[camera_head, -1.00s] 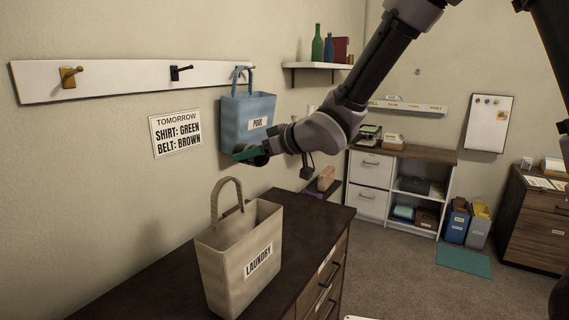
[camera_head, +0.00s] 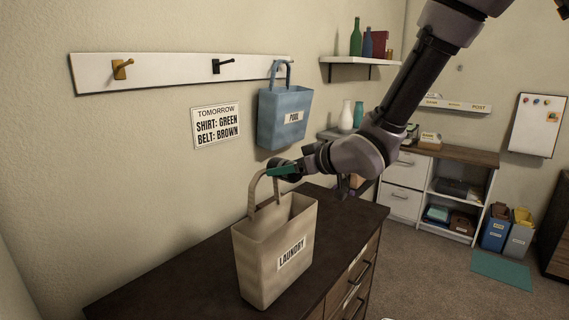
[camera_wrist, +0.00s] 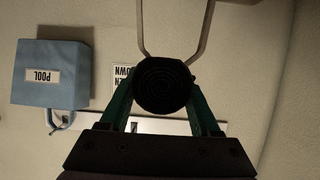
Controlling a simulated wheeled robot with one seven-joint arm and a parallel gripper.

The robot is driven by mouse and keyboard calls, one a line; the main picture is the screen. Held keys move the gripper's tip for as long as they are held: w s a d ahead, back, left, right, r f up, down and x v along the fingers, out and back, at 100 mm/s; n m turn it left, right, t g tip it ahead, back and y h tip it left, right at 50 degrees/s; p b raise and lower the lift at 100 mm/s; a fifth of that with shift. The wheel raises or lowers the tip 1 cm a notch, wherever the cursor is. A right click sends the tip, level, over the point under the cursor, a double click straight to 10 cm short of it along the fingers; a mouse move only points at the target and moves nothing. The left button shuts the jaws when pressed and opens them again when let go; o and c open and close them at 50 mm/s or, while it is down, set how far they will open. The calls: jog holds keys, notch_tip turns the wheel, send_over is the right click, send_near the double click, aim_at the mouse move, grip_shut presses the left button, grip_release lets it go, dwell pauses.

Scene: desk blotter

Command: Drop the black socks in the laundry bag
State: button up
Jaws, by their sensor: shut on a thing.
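The black socks (camera_wrist: 162,85) are a dark round roll between my gripper's green fingers (camera_wrist: 162,100) in the wrist view. My gripper (camera_head: 283,171) is shut on them. In the head view it is by the top of the handle of the laundry bag, and the socks (camera_head: 279,163) are partly hidden by the fingers. The laundry bag (camera_head: 262,262) is beige, labelled LAUNDRY, and stands upright and open-topped on the dark dresser. Its looped handle (camera_wrist: 205,32) shows at the top of the wrist view. The bag's inside is mostly hidden.
A blue POOL bag (camera_head: 284,120) hangs from a wall rack (camera_head: 165,72) with a gold and a black hook. A sign (camera_head: 216,126) is on the wall. The dark dresser top (camera_head: 190,265) is clear left of the laundry bag. A shelf (camera_head: 358,62) holds bottles.

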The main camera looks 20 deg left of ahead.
jog(key=o, duration=1.4)
jog(key=shift+o, duration=0.2)
jog(key=v, duration=1)
jog(key=shift+d, duration=0.35)
jog(key=shift+r, duration=0.2)
